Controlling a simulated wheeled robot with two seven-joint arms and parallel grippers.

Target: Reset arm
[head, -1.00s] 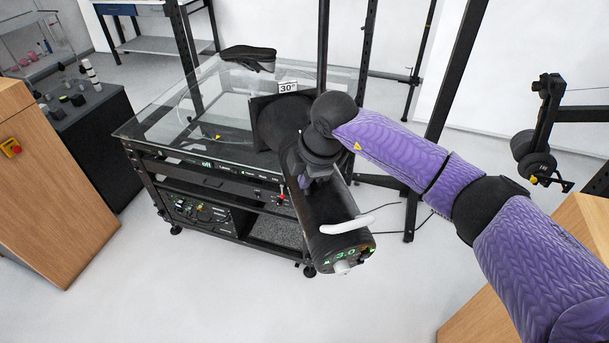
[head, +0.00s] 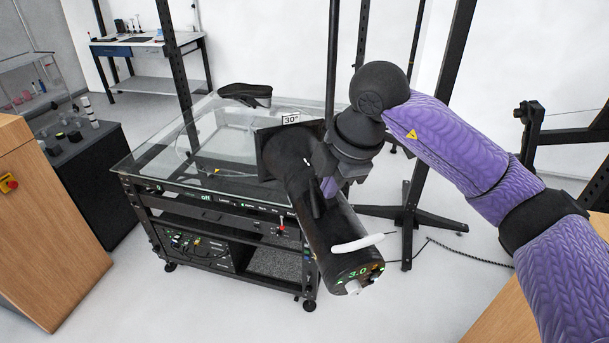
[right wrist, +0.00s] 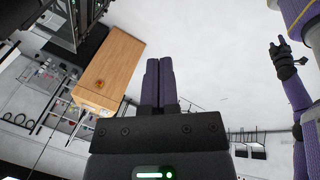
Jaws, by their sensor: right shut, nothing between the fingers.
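My right arm (head: 450,140) comes in from the right in the head view. Its gripper (head: 330,187) shows partly, in front of a black cylindrical unit (head: 325,235) with a white handle and a green "3.0" readout. In the right wrist view the two purple fingers of the right gripper (right wrist: 158,85) lie together with nothing between them. At the right edge of that view is what looks like my left arm, with a dark left gripper (right wrist: 281,54) too small to read. The left arm does not show in the head view.
Black upright posts (head: 433,130) stand close behind the right arm. Floor in front of the cart is clear.

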